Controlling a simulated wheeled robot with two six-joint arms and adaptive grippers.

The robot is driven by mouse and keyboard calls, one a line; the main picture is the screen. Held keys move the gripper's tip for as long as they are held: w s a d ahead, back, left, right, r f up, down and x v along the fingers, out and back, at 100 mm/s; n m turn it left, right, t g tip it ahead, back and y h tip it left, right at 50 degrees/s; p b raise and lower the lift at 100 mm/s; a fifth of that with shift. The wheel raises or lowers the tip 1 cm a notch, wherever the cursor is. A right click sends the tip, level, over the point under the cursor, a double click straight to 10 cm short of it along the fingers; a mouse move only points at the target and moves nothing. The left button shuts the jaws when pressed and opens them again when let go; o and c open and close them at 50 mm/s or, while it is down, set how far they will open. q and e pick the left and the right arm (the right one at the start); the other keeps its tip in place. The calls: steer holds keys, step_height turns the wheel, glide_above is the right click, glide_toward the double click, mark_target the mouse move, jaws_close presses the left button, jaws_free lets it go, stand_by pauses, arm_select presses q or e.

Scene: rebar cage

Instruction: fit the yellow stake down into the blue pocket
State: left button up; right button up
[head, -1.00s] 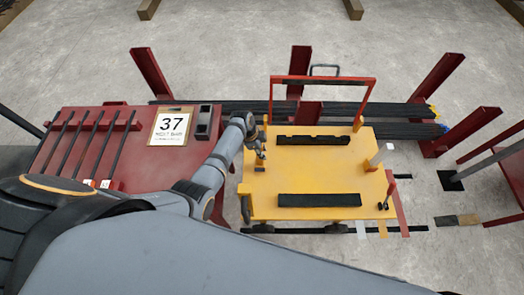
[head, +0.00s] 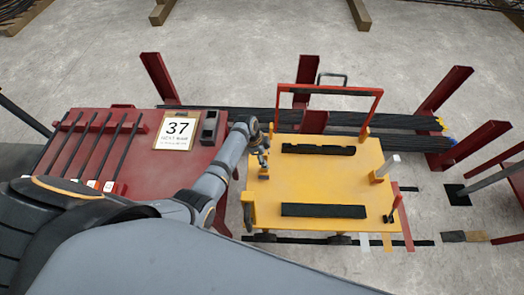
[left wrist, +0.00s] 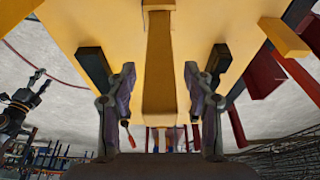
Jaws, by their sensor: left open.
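A yellow stake (left wrist: 160,65) stands out in the middle of the left wrist view, between the two finger pads, with a gap on each side. My left gripper (left wrist: 160,95) is open around it and not closed on it. In the head view my left gripper (head: 263,163) is at the left edge of the yellow cart deck (head: 330,185), near its far left corner. I cannot make out a blue pocket for certain in either view. My right gripper is not in view.
Two black bars lie on the deck, one far (head: 318,149) and one near (head: 323,211). A red handle frame (head: 330,90) rises at the far side. A red table (head: 85,150) with black bars and a clipboard (head: 177,130) stands at left. Red posts (head: 480,140) stand at right.

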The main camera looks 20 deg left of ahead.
arm_select(q)
steer(key=w+v, duration=0.1)
steer(key=v, duration=0.9)
steer(key=shift+s, duration=0.5)
